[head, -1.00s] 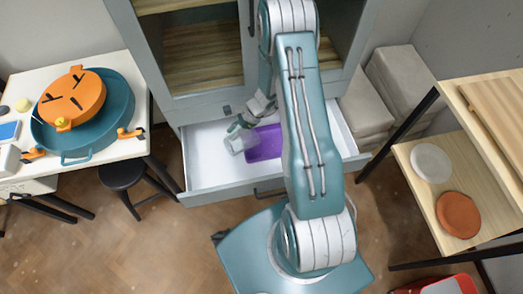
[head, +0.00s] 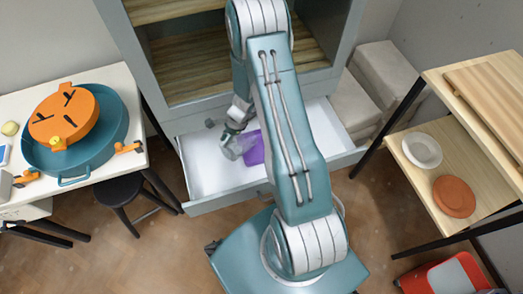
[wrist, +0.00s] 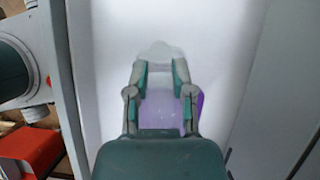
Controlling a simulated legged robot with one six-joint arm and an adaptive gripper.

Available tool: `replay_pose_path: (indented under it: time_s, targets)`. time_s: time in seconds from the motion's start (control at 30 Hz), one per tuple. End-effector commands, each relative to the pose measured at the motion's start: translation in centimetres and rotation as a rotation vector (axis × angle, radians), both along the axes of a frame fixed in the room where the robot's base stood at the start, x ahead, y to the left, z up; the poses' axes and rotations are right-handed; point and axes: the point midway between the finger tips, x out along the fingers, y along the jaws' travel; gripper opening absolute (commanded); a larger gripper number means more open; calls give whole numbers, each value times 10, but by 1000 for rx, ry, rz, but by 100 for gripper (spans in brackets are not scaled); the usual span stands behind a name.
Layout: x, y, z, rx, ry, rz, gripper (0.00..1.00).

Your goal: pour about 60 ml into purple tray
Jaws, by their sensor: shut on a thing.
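My gripper (head: 236,127) is shut on a clear, see-through vessel (head: 232,149), inside the open white drawer's area. The vessel's pale rim and body show between and beyond the fingers in the wrist view (wrist: 158,50). It looks tilted in the head view, but I cannot tell how far, nor whether liquid is in it. The purple tray (head: 253,150) lies in the drawer just right of the vessel, partly hidden by my arm. In the wrist view the purple tray (wrist: 201,108) shows beside and between the fingers. I cannot tell the vessel's height above it.
The open drawer (head: 205,178) belongs to a grey cabinet behind. A white table (head: 112,82) with a teal pan and orange item stands left, by a black stool (head: 122,178). Shelves on the right hold a white bowl (head: 422,150) and an orange plate (head: 454,197).

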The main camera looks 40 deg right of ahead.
Motion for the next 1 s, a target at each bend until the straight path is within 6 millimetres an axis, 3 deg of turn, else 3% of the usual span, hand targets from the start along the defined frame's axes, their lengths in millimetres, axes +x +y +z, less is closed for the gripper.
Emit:
replay_pose_path:
  time_s: [1.0]
  targets:
    - [0, 3, 0, -5, 0, 0, 0]
